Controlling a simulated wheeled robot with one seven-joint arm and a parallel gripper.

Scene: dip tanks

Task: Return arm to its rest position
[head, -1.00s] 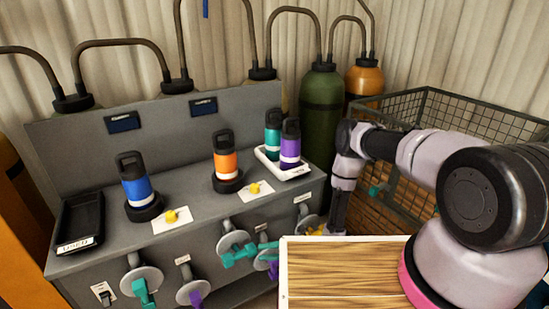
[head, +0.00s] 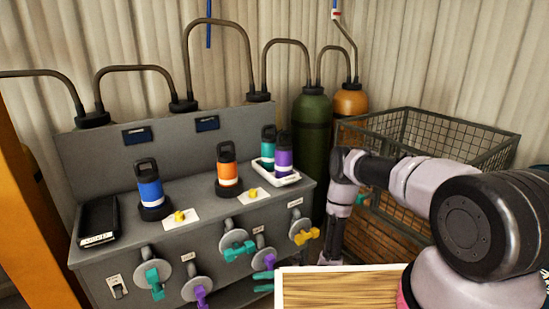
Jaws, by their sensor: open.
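My arm (head: 422,182) reaches in from the right and bends down at its far end. My gripper (head: 331,250) points down at the right end of the grey bench, just behind the wooden-topped surface. It is small and dark; its jaws are open and I see nothing held in them. It is apart from the bottles on the bench.
The grey bench (head: 85,262) bears a blue bottle (head: 150,190), an orange bottle (head: 227,172), a white tray (head: 290,181) with teal and purple bottles, and a black tray (head: 98,222). Coloured valve handles stick out in front. A wire crate (head: 455,130) stands behind my arm.

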